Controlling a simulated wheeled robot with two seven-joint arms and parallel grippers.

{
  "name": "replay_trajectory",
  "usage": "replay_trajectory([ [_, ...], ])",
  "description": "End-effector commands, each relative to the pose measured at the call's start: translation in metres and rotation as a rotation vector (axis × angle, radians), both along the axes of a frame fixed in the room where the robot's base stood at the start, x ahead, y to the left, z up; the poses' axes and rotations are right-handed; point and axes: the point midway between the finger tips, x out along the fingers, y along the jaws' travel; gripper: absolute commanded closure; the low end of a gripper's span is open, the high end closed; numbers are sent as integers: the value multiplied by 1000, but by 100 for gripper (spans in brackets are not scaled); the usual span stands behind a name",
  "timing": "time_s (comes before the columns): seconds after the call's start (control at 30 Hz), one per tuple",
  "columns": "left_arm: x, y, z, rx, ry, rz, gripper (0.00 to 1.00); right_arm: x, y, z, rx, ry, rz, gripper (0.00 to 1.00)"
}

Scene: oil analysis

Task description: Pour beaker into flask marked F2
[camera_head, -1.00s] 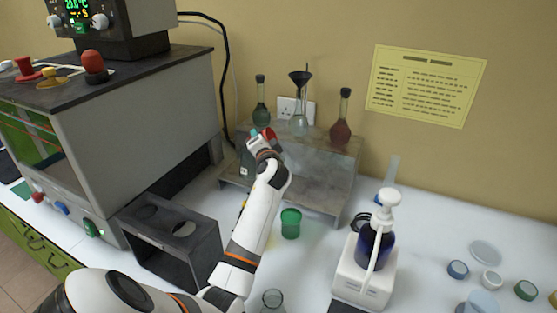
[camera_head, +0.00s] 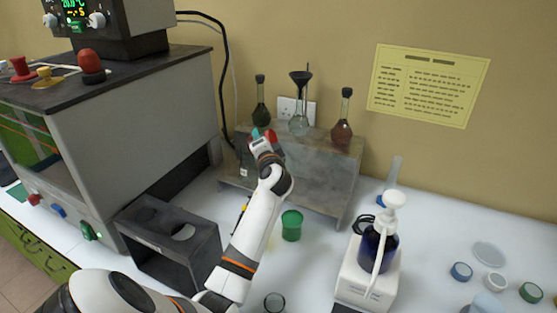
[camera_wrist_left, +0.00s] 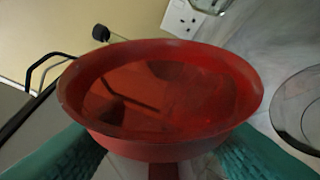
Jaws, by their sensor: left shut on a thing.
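My left gripper (camera_head: 263,133) is shut on a red beaker (camera_head: 272,136), raised in front of the shelf stand. In the left wrist view the beaker (camera_wrist_left: 160,140) sits between the teal fingers, with dark red liquid inside. Three flasks stand on the shelf: a stoppered dark green one (camera_head: 261,116) behind the gripper, a clear one (camera_head: 299,124) with a black funnel (camera_head: 301,77) to its right, and a stoppered red-brown one (camera_head: 342,132). I cannot read any F2 mark. The beaker is apart from the funnel. My right gripper is not in view.
The grey shelf stand (camera_head: 320,170) backs onto the wall. A green cup (camera_head: 291,225) and a glass vessel (camera_head: 274,302) are on the bench. A blue pump bottle (camera_head: 377,248) stands right; a dark rack (camera_head: 165,250) and large grey machine (camera_head: 140,120) are left.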

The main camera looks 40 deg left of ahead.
Motion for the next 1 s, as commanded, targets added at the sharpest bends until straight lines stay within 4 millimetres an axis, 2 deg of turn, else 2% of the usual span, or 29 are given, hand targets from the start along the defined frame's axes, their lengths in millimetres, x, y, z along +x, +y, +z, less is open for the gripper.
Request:
replay_trajectory([
  [0.53,-5,-7,4,73,45,5,77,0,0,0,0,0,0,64],
  [1.0,-9,-2,5,83,52,6,77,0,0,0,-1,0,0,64],
])
